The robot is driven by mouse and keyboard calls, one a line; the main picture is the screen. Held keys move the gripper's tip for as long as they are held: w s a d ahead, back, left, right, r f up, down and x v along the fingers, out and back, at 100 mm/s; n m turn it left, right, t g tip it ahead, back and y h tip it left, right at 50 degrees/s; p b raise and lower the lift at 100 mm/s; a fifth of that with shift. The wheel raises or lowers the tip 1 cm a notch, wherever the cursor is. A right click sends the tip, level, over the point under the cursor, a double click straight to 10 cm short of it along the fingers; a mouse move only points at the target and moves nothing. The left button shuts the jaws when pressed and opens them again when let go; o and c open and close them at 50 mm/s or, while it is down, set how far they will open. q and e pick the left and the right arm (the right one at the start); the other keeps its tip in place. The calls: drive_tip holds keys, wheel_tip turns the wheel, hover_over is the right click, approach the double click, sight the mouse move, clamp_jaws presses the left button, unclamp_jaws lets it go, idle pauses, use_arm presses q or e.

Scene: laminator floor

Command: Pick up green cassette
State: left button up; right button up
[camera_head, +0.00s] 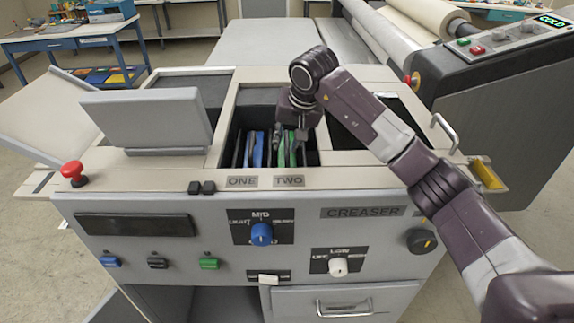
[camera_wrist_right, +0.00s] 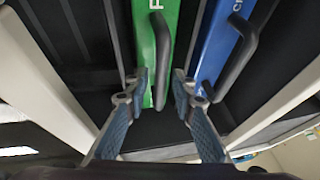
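The green cassette (camera_head: 281,150) stands upright in the slot marked TWO in the machine's top bay. In the right wrist view the green cassette (camera_wrist_right: 148,30) has a black handle (camera_wrist_right: 161,52) and part of a white letter. My right gripper (camera_head: 290,130) is down over the bay. In the wrist view its two fingers (camera_wrist_right: 161,92) stand apart, on either side of the green cassette's end and handle, with a dark gap towards the right finger. I see no firm grip. My left gripper is not in view.
A blue cassette (camera_head: 258,150) stands close beside the green one, and also shows in the wrist view (camera_wrist_right: 222,40). The bay's walls are near. A raised grey lid (camera_head: 150,118) is at left, and a red button (camera_head: 72,170) sits on the left edge.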

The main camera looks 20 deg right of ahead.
clamp_jaws()
drive_tip(key=shift+w+r, duration=0.1)
idle(0.4)
